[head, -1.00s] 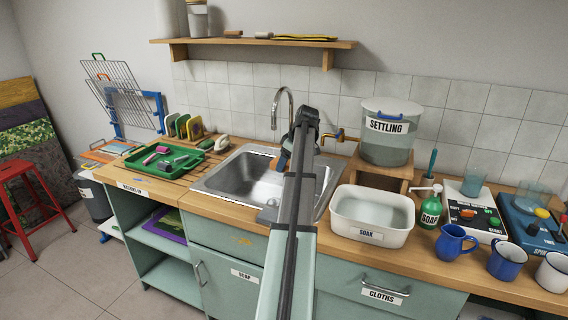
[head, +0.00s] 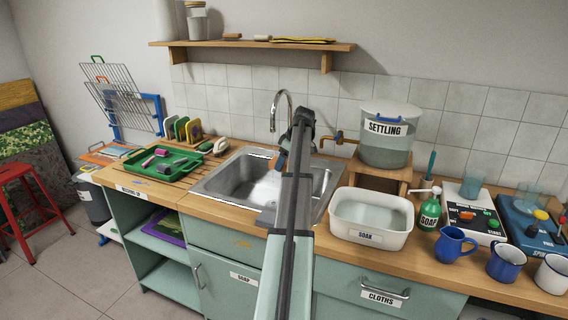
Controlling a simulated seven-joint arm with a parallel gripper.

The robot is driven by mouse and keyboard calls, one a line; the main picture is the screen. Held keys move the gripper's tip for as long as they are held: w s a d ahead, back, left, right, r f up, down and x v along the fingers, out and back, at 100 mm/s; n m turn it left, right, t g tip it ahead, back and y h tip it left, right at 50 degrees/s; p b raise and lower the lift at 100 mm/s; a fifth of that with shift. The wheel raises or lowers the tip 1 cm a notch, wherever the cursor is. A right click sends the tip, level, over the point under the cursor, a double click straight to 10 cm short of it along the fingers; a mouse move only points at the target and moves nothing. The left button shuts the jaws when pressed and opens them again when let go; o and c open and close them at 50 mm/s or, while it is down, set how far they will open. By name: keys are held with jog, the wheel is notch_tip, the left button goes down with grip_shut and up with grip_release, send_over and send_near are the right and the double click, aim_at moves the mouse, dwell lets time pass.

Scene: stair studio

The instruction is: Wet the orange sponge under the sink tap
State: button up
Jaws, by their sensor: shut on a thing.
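The sink (head: 228,182) is a steel basin set in the wooden counter. Its curved steel tap (head: 283,95) rises at the back, with the spout turned down over the basin. I cannot make out a water stream. My arm reaches over the sink and hides part of it. My gripper (head: 281,163) is over the basin below the spout, mostly hidden behind my own arm. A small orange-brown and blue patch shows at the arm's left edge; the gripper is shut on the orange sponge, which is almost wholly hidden.
A green tray (head: 165,163) with small blocks lies left of the sink. A white soak tub (head: 398,238) stands to the right, and a settling bucket (head: 386,150) stands behind it on a wooden stand. A brass tap (head: 340,137) sticks out left from the bucket. A shelf (head: 225,46) hangs above.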

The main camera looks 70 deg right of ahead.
jog(key=w+d+f, duration=0.1)
jog(key=w+d, duration=0.3)
jog(key=d, duration=0.4)
jog(key=shift+f, duration=0.4)
jog(key=shift+w+d, duration=0.1)
